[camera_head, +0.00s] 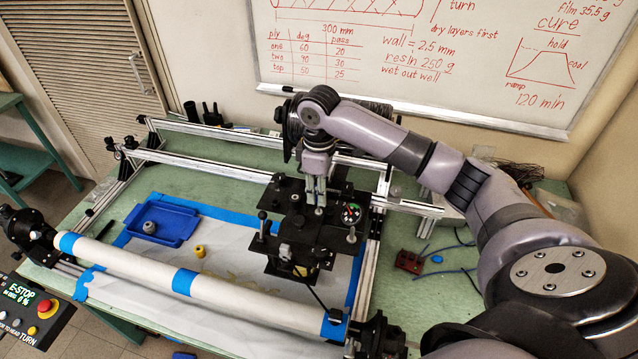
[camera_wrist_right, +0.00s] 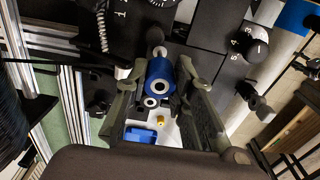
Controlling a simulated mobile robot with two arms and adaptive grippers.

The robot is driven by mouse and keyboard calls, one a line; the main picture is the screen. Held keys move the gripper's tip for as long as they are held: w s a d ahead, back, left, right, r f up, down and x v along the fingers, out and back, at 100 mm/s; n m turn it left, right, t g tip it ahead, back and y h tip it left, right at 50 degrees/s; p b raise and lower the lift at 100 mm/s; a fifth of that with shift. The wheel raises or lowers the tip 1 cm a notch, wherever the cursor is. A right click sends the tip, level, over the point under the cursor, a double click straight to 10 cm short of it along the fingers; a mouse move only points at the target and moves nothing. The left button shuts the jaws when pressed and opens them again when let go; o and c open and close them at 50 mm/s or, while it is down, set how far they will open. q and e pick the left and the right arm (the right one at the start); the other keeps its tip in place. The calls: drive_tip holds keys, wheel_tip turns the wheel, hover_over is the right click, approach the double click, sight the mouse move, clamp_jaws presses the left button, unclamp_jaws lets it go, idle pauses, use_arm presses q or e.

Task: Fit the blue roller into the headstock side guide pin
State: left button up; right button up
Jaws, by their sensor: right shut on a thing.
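In the right wrist view, the blue roller (camera_wrist_right: 157,72), with pale rings at its end, lies between the two fingers of my right gripper (camera_wrist_right: 168,82), which is shut on it. In the head view, my right gripper (camera_head: 318,204) points down over the black carriage (camera_head: 290,243); the roller is too small there to make out clearly. Upright pins with rounded heads stand on the carriage, one at its left (camera_head: 262,216) and one at its right (camera_head: 351,236). I cannot tell which is the headstock side guide pin, or whether the roller touches one. My left gripper is out of view.
A white mandrel (camera_head: 130,264) with blue tape runs along the front. A blue tray (camera_head: 172,213) holds a grey roller (camera_head: 149,227); a yellow roller (camera_head: 200,252) lies beside it on the sheet. A dark red block (camera_head: 409,262) sits right of the frame. A dial (camera_head: 351,213) is on the carriage.

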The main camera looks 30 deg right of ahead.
drive_tip(key=shift+f, duration=0.3)
idle(0.6)
drive_tip(key=shift+p, duration=0.65)
drive_tip(key=shift+s+f+b, duration=0.1)
drive_tip(key=shift+f+b, duration=0.2)
drive_tip(key=shift+f, duration=1.85)
idle(0.5)
drive_tip(key=o, duration=1.1)
drive_tip(key=shift+c, duration=0.2)
wheel_tip(320, 180, up, 12)
